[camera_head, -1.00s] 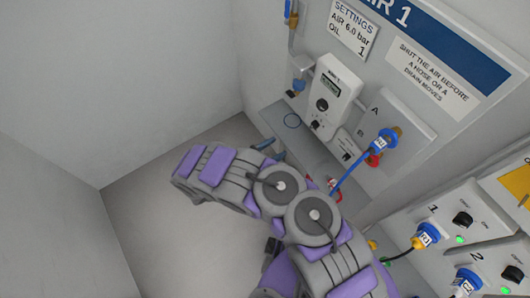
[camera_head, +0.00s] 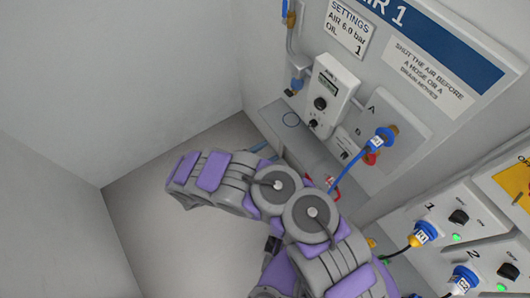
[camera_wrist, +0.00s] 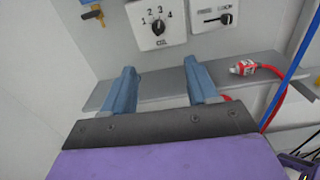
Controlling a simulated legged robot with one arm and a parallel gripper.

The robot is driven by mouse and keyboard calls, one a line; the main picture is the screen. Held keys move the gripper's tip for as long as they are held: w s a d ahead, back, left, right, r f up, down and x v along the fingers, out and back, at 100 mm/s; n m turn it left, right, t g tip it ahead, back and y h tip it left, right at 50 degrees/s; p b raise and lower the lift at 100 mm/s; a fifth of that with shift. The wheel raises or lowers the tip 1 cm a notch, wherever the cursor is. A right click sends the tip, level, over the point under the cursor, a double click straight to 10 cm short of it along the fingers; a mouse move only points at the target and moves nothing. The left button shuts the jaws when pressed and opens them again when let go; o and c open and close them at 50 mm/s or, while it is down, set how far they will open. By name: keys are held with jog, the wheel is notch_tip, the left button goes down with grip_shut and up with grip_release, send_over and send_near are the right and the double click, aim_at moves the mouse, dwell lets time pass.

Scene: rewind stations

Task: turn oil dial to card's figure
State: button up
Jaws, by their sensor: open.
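The settings card (camera_head: 348,28) in the head view reads AIR 6.0 bar, OIL 1. The oil dial (camera_wrist: 158,27) is a black knob on a white plate marked 1 to 4, at the top of the wrist view. Which figure its pointer meets is too small to tell. In the head view the dial (camera_head: 313,124) is a small dark knob low on the AIR 1 unit. My gripper (camera_wrist: 160,67) is open and empty, its two blue-grey fingers apart below the dial, not touching it. In the head view my arm mostly hides the gripper.
A grey ledge (camera_wrist: 155,87) runs below the dial. A red-and-white hose end (camera_wrist: 243,68) lies on it at right, near a blue hose (camera_wrist: 292,62).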

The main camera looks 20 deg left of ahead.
jog(key=shift+a, duration=0.1)
jog(key=v, duration=1.7)
jog(key=shift+s, duration=0.15)
jog(key=shift+f, duration=0.15)
jog(key=n+b, duration=0.2)
jog(key=b, duration=0.1)
send_near(312, 124)
jog(key=f+b+x, duration=0.1)
jog(key=b+x, duration=0.2)
jog(key=x, duration=0.5)
jog(key=shift+w+f+b, duration=0.15)
jog(key=shift+w+b, duration=0.2)
jog(key=shift+w, duration=0.2)
